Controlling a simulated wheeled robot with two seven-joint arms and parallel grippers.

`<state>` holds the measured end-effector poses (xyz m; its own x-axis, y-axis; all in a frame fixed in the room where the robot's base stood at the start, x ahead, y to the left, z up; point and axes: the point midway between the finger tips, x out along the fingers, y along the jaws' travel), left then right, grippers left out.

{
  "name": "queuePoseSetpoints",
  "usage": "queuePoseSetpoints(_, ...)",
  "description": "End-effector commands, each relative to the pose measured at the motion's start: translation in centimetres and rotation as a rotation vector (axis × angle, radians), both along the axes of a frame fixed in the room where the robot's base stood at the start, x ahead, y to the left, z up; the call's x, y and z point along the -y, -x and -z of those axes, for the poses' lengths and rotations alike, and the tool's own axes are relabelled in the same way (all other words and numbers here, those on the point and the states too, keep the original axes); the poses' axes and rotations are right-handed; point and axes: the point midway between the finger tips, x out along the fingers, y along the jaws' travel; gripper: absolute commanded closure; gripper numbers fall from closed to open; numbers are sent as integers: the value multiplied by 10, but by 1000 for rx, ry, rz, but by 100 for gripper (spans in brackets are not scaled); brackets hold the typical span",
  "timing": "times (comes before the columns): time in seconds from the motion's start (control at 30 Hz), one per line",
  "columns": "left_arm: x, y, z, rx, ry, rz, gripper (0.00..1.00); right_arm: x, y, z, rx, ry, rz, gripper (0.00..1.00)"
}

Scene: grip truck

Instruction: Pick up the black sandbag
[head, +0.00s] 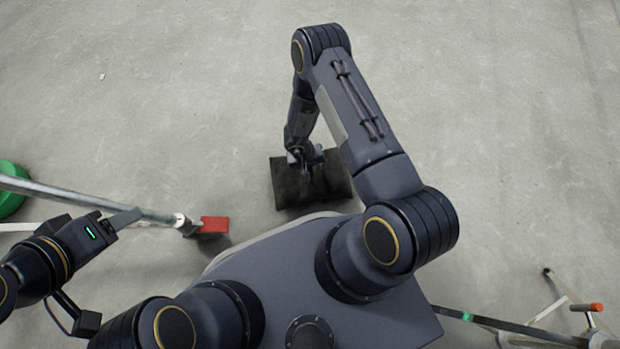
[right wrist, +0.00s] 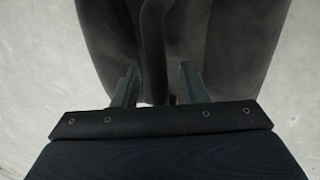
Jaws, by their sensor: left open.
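The black sandbag (head: 334,183) lies on the floor in front of my base. It fills the upper part of the right wrist view (right wrist: 104,28), with a dark strap handle (right wrist: 153,48) running down its middle. My right gripper (head: 306,163) reaches down over the bag. In the right wrist view its two fingers (right wrist: 156,84) stand apart, one on each side of the strap, with gaps beside it. Whether the fingertips touch the bag cannot be told. My left gripper (head: 124,219) is open at the left, well away from the bag.
A metal pole (head: 90,196) with a red end piece (head: 214,224) lies left of the bag. A green round object (head: 10,190) is at the left edge. A stand with an orange tip (head: 596,307) is at lower right. The floor beyond the bag is clear.

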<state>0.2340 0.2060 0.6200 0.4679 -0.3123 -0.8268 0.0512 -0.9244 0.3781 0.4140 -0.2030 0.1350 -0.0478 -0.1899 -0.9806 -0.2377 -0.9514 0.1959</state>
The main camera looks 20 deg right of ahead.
Motion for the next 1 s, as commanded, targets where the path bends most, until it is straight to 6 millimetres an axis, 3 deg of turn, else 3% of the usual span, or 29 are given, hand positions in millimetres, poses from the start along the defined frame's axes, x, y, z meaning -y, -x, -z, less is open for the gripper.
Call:
queuePoseSetpoints(0.3,0,0,2,1,0,0,44,1,0,5,2,0,0,62)
queuePoseSetpoints(0.6,0,0,2,0,0,0,44,1,0,5,2,0,0,100)
queuePoseSetpoints(1.0,0,0,2,0,0,0,44,1,0,5,1,-1,1,100)
